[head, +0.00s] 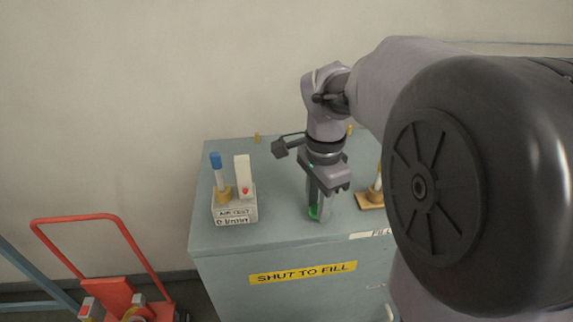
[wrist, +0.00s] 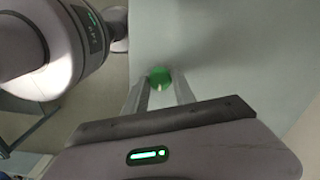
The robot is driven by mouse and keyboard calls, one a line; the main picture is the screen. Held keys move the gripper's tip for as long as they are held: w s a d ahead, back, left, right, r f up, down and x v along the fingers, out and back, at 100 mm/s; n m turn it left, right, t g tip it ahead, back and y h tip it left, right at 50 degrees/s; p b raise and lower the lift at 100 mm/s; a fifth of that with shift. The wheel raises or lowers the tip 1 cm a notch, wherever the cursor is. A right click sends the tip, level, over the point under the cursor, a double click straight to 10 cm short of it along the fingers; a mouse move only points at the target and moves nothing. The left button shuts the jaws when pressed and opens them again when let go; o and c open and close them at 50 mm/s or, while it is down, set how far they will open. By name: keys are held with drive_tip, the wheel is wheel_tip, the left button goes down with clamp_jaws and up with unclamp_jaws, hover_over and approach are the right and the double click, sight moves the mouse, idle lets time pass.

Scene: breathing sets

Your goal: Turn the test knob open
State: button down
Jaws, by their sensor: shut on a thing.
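A small round green knob (head: 314,213), which looks like the test knob, sits on top of the blue-grey cabinet (head: 275,228). My gripper (head: 319,208) points straight down at it, with its fingers at the knob. In the wrist view the green knob (wrist: 160,76) shows between the tips of the two fingers of my gripper (wrist: 160,88), with a short pale mark on its face. The fingers are shut on it and partly hide it in the head view. Which way the knob is turned I cannot tell.
A block marked "AIR TEST 0 l/min" (head: 234,213) with a blue-topped tube (head: 217,168) stands left of the gripper. A wooden-based post (head: 371,198) stands to the right, partly behind my arm. A "SHUT TO FILL" label (head: 303,272) is on the cabinet front. A red trolley (head: 108,284) stands lower left.

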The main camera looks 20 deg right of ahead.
drive_tip(key=n+p, duration=0.2)
drive_tip(key=n, duration=0.2)
drive_tip(key=shift+r+n, duration=0.15)
drive_tip(key=shift+n, duration=0.25)
drive_tip(key=n+p, duration=0.2)
drive_tip(key=n, duration=0.2)
drive_tip(key=n+p, duration=0.1)
drive_tip(key=n, duration=0.3)
drive_tip(key=shift+p, duration=0.3)
drive_tip(key=n+p, duration=0.2)
drive_tip(key=n, duration=0.2)
drive_tip(key=shift+n, duration=0.3)
drive_tip(key=n+p, duration=0.1)
drive_tip(key=n, duration=0.2)
drive_tip(key=shift+n+p, duration=0.3)
drive_tip(key=shift+p, duration=0.05)
drive_tip(key=n+p, duration=0.2)
drive_tip(key=n, duration=0.2)
drive_tip(key=shift+n, duration=0.3)
drive_tip(key=n+p, duration=0.1)
drive_tip(key=n, duration=0.3)
drive_tip(key=shift+p, duration=0.4)
drive_tip(key=shift+n+p, duration=0.6)
drive_tip(key=shift+n, duration=1.3)
